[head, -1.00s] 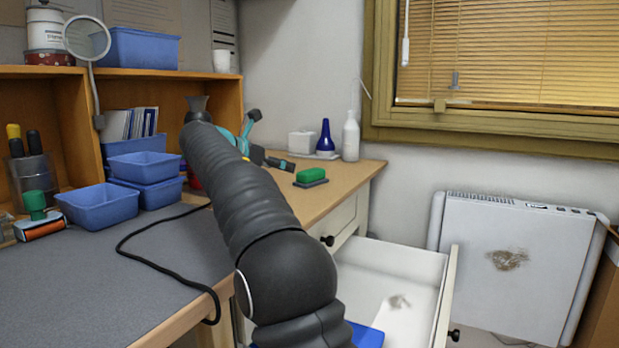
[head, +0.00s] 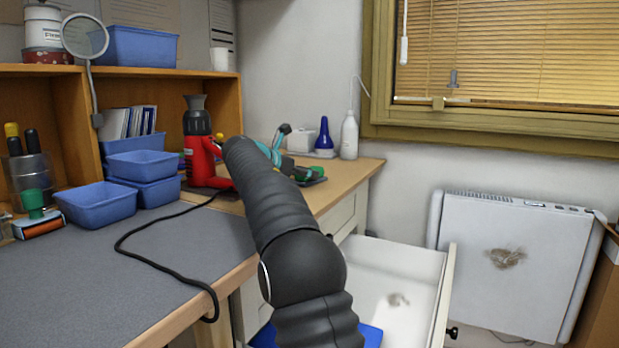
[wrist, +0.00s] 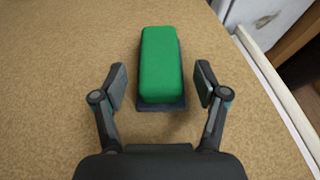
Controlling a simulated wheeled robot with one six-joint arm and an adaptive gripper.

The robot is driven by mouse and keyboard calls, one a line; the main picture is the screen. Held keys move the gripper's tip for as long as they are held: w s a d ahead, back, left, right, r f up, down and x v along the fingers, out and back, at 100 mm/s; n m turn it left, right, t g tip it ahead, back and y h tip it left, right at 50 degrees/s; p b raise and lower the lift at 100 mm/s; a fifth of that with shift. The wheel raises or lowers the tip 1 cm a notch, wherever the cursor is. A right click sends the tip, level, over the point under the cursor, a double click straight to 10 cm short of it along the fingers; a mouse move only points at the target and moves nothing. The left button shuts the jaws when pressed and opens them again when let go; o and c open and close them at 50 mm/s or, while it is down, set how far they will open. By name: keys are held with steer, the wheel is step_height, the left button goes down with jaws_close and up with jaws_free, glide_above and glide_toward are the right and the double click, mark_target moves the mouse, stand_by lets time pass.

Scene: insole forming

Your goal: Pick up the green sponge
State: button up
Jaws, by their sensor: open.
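The green sponge (wrist: 160,62) lies on a dark flat base (wrist: 162,107) on the tan desk top. In the wrist view it is upright in the picture, centred ahead of my gripper (wrist: 161,84). My gripper is open, with one finger on each side of the sponge's near end and a gap on both sides. In the head view my gripper (head: 302,172) is at the desk's right part, and it and my arm hide most of the sponge.
A red and black heat tool (head: 197,150) stands left of my arm. A white bottle (head: 349,136) and a blue bottle (head: 324,138) stand behind the gripper. Blue bins (head: 95,203) are at left. An open drawer (head: 400,265) juts out below the desk's right end.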

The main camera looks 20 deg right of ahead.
steer(key=c, duration=1.1)
steer(key=shift+c, duration=0.3)
steer(key=shift+r, duration=0.1)
steer(key=shift+r, duration=2)
steer(key=s+d+r, duration=0.6)
steer(key=d, duration=0.3)
steer(key=shift+s+d+r, duration=0.25)
steer(key=shift+s+r, duration=0.1)
steer(key=shift+s, duration=0.05)
